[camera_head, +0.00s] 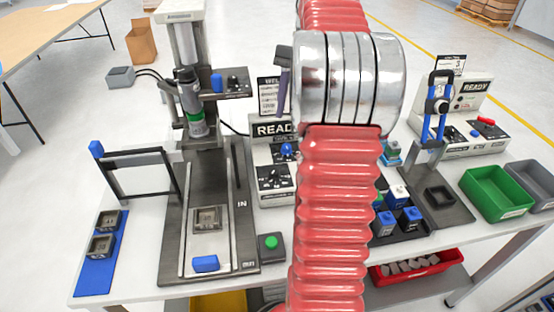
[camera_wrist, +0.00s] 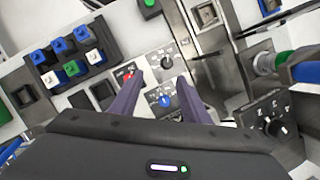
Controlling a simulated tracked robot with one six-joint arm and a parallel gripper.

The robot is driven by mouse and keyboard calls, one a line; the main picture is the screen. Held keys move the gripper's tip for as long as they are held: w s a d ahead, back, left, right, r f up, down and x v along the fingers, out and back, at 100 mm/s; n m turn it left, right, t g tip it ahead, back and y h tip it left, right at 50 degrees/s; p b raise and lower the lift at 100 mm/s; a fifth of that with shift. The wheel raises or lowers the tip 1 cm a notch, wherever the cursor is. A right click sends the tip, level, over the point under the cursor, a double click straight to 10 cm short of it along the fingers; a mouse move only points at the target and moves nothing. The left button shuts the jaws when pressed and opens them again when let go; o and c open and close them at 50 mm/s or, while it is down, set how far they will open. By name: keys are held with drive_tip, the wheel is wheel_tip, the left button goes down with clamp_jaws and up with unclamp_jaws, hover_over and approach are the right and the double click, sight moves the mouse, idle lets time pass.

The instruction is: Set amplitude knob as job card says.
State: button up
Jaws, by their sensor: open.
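A control box (camera_head: 262,150) with a READY display stands beside the press, partly hidden by my red arm. It has a blue knob (camera_head: 287,150) and a black dial (camera_head: 272,182) below.
The press (camera_head: 190,100) stands left of the box, with a green button (camera_head: 271,242) in front. Blue and white blocks in a black tray (camera_head: 400,238), a second READY machine (camera_head: 475,130) and a green bin (camera_head: 495,190) are on the right.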

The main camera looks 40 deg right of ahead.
sight(274, 170)
drive_tip(key=s+a+f+n+t+h, duration=0.1)
drive_tip(key=s+f+n+t, duration=0.1)
drive_tip(key=n, duration=0.7)
drive_tip(key=s+a+f+n+t+h, duration=0.1)
drive_tip(key=s+a+f+n+t, duration=0.1)
drive_tip(key=n, duration=0.7)
drive_tip(key=shift+s+a+t, duration=0.25)
drive_tip(key=shift+s+t, duration=0.05)
drive_tip(key=shift+t, duration=0.2)
drive_tip(key=shift+f, duration=0.15)
drive_tip(key=x, duration=1.3)
drive_tip(key=shift+w+a+f, duration=0.1)
drive_tip(key=shift+w+f, duration=0.1)
drive_tip(key=shift+w, duration=0.05)
drive_tip(key=shift+c, duration=0.3)
drive_tip(key=c, duration=1)
